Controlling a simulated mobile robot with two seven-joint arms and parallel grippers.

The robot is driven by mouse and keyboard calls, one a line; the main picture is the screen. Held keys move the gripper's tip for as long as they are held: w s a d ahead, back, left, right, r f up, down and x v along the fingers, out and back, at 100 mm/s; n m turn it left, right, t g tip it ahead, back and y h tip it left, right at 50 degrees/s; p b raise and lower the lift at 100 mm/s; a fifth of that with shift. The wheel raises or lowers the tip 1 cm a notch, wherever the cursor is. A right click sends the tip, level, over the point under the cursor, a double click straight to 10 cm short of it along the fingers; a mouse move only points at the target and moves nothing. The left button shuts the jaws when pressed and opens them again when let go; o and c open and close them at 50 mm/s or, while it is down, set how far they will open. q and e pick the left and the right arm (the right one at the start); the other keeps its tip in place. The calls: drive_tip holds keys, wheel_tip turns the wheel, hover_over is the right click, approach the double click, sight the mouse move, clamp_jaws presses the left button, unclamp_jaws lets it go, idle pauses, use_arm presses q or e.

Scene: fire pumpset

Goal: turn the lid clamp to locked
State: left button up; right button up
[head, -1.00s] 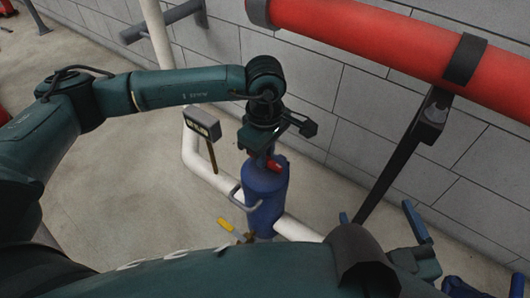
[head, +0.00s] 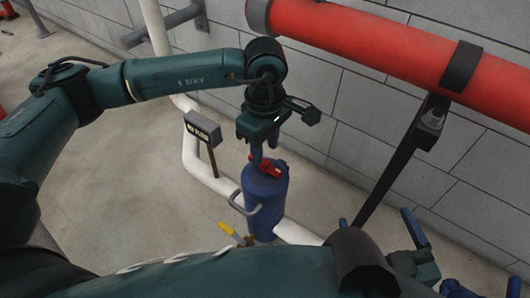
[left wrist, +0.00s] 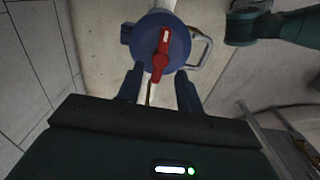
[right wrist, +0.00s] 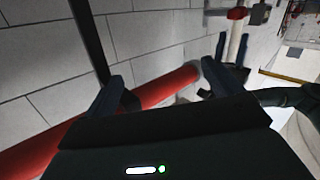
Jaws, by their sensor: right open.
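The lid clamp is a red lever (head: 268,168) on top of an upright blue vessel (head: 266,208). My left gripper (left wrist: 159,82) is open, one finger on each side of the lever's near end, with gaps on both sides. In the head view my left gripper (head: 263,157) points down just above the lid. Whether a finger touches the lever cannot be told. My right gripper (right wrist: 168,82) is open and empty, away from the vessel.
A white pipe (head: 298,232) runs along the floor at the vessel's base. A yellow-handled lever (head: 229,230) and a small sign (head: 203,128) stand nearby. A large red pipe (head: 385,45) on a dark support (head: 405,160) crosses the upper right.

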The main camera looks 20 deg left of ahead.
sight(265, 163)
use_arm(q)
wheel_tip(265, 163, up, 9)
drive_tip(key=p, duration=0.1)
drive_tip(key=shift+f, duration=0.15)
use_arm(e)
drive_tip(key=shift+s+d+m+g+h, duration=0.15)
drive_tip(key=shift+d+m+g+h, duration=0.2)
drive_tip(key=shift+g, duration=0.25)
drive_tip(key=shift+a, duration=0.1)
